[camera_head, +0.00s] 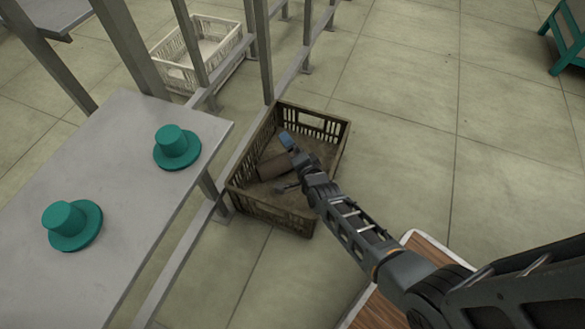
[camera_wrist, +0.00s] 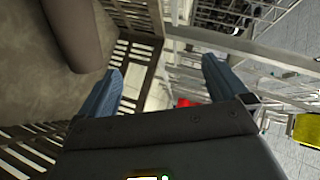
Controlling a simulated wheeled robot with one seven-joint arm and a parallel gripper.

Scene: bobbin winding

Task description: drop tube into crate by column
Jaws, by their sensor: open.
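A brown crate (camera_head: 240,203) with slatted walls stands on the floor beside a grey metal column (camera_head: 264,60). A brown tube (camera_head: 275,165) is inside the crate's outline, over its floor, and lies on its side. In the wrist view the tube (camera_wrist: 78,35) is at upper left, beside the left finger and not between the fingers. My gripper (camera_head: 286,163) is over the crate, with its fingers apart and empty. In the wrist view the gap between its blue-grey fingers (camera_wrist: 165,82) shows only crate slats and background. Whether the tube rests fully on the crate floor is hard to tell.
A white crate (camera_head: 162,69) stands behind the metal frame. A grey table (camera_head: 130,130) at left carries two teal flanged pieces (camera_head: 177,148) (camera_head: 71,225). A teal stand (camera_head: 568,45) is at upper right. The tiled floor right of the brown crate is clear.

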